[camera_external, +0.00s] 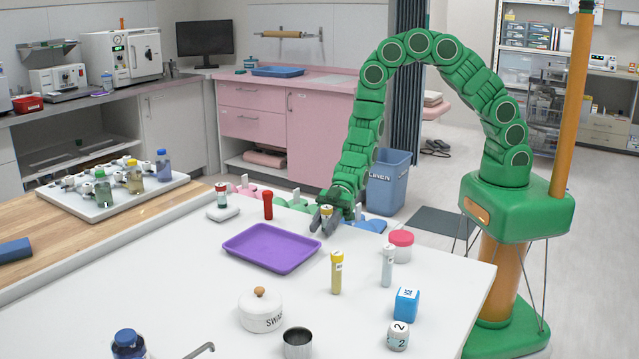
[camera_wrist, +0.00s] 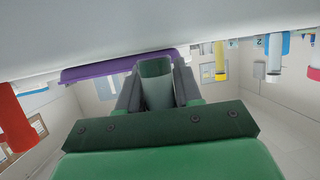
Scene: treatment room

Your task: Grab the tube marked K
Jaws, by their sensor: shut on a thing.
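My gripper (camera_external: 327,226) points down over the white table, just right of the purple tray. A red tube (camera_external: 268,206) stands behind the tray. I cannot read a K on any tube.
The purple tray (camera_external: 272,248) is empty. A pink-lidded jar (camera_external: 400,246), a blue block (camera_external: 406,304), a white numbered object (camera_external: 398,336), a lidded white pot (camera_external: 261,312) and a metal cup (camera_external: 298,343) stand on the table (camera_external: 190,280). Its left part is largely clear.

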